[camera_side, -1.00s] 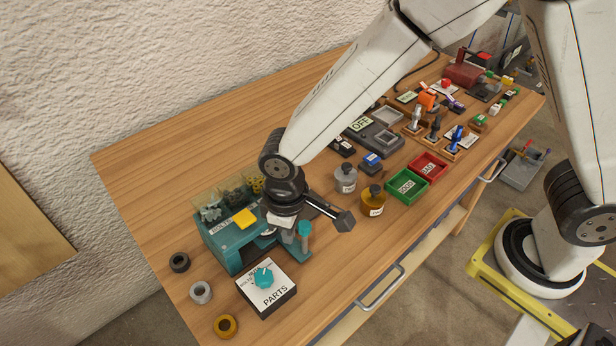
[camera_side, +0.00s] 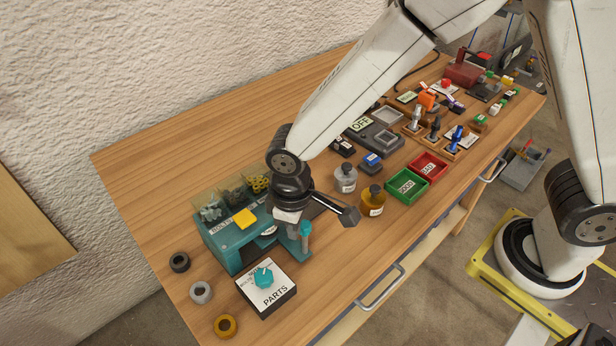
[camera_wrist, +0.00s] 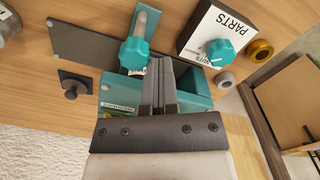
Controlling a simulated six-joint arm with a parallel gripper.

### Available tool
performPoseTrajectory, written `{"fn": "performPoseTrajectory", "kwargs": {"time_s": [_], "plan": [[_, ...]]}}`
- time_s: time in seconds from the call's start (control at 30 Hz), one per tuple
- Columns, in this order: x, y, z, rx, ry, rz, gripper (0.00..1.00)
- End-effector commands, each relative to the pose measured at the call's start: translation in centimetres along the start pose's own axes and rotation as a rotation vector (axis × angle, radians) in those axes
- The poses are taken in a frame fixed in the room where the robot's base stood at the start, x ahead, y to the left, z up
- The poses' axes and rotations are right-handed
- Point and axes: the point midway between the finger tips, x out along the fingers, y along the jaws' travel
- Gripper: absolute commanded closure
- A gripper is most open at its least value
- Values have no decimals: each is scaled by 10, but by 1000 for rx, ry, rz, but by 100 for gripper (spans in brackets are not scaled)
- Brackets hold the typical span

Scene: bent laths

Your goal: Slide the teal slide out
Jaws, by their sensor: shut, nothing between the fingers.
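A teal dispenser (camera_side: 237,246) with clear bins stands at the table's left front. In the side view my gripper (camera_side: 294,236) points down beside the post. The fingers and wrist hide part of the slide.
A PARTS box (camera_side: 267,288) with a teal knob stands in front of the dispenser. Several rings, including a brass one (camera_side: 225,326), lie at left. Two bottles, one amber (camera_side: 372,202), stand to the right, near green (camera_side: 407,186) and red trays. The back left table is clear.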

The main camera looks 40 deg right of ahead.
Motion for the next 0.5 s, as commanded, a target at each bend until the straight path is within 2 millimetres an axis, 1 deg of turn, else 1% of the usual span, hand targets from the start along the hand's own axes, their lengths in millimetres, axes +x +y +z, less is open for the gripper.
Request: {"fn": "performPoseTrajectory", "kwargs": {"time_s": [0.5], "plan": [[0, 11, 7, 1, -2, 0, 100]]}}
